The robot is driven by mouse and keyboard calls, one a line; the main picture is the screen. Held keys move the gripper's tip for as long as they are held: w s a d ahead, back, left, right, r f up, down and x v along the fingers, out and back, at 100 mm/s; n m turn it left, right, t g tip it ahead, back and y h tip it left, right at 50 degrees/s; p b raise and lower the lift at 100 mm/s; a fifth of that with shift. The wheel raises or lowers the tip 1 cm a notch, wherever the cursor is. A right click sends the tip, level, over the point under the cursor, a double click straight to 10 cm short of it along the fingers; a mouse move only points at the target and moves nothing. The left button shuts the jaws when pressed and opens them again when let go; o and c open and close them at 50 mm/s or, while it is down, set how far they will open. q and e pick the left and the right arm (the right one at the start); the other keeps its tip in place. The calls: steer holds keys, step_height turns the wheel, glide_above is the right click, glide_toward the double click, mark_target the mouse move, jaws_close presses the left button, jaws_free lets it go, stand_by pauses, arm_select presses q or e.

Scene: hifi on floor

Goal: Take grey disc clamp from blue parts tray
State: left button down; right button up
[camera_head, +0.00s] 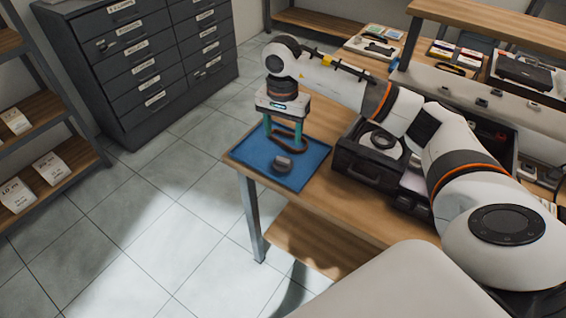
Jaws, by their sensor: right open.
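The blue parts tray (251,155) lies on the left end of the wooden table. A grey disc-shaped part (283,163), which looks like the disc clamp, sits in the tray toward its near side. A dark brown loop or belt (288,139) lies behind it in the tray. My right gripper (285,145) points down over the tray with its two teal fingers apart. The fingers show on either side of the dark loop, behind the grey disc clamp. I cannot tell how high the fingertips are above the tray. My left gripper is not in view.
A dark open case (370,166) with a coiled cable stands right of the tray, under my right arm. A grey drawer cabinet (150,60) stands behind at left. Shelves with boxes (50,166) are at far left. The tiled floor between is clear.

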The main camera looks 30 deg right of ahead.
glide_above(283, 160)
steer(key=f, duration=0.3)
steer(key=s+f+p, duration=0.1)
steer(key=f, duration=0.1)
steer(key=shift+a, duration=0.35)
steer(key=f, duration=0.1)
steer(key=f+p, duration=0.1)
steer(key=f, duration=0.1)
steer(key=w+f, duration=0.1)
steer(key=shift+d+f, duration=0.4)
steer(key=shift+f, duration=0.35)
steer(key=shift+c, duration=0.3)
steer(key=c, duration=0.7)
